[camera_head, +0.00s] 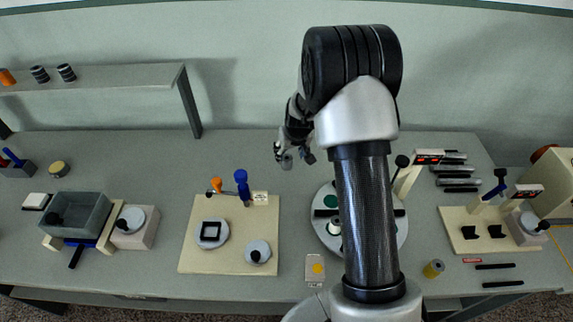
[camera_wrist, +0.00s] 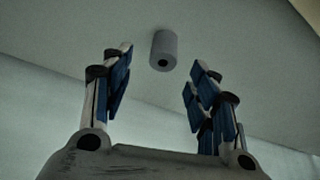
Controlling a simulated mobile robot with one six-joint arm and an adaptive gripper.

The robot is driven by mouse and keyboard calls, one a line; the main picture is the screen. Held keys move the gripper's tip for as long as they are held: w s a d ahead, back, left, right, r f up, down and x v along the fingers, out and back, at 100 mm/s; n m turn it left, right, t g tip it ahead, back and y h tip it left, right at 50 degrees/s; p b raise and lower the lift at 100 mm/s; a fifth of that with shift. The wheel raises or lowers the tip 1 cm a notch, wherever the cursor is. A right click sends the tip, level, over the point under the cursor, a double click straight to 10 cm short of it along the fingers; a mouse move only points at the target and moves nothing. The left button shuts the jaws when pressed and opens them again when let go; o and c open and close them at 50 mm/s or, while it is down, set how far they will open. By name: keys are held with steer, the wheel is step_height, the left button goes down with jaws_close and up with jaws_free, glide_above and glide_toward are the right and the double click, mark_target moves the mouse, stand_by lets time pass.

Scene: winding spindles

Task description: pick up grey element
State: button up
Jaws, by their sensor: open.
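A grey cylinder (camera_wrist: 164,50) with a dark hole in its end lies or stands on a pale grey surface in the wrist view. It shows beyond the fingertips, near the middle of the gap between them. My gripper (camera_wrist: 161,72) is open and empty, with blue pads on its fingers; the fingers do not appear to touch the cylinder. In the head view my gripper (camera_head: 297,159) hangs over the back half of the table, left of my arm. I cannot make out the grey cylinder in the head view; my arm may hide it.
Left of my arm is a beige board (camera_head: 228,268) with fixtures, an orange and a blue handle. A round turntable (camera_head: 395,242) is partly hidden behind my arm. Several grey bars (camera_head: 459,180) lie at the right. A shelf (camera_head: 110,78) stands back left. The table under my gripper looks clear.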

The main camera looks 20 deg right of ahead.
mark_target(287, 158)
steer(key=b+x, duration=0.1)
steer(key=x, duration=0.6)
steer(key=shift+a+f+b, duration=0.15)
steer(key=shift+a+b, duration=0.1)
steer(key=shift+b, duration=0.1)
steer(key=c, duration=1.2)
steer(key=shift+o, duration=0.2)
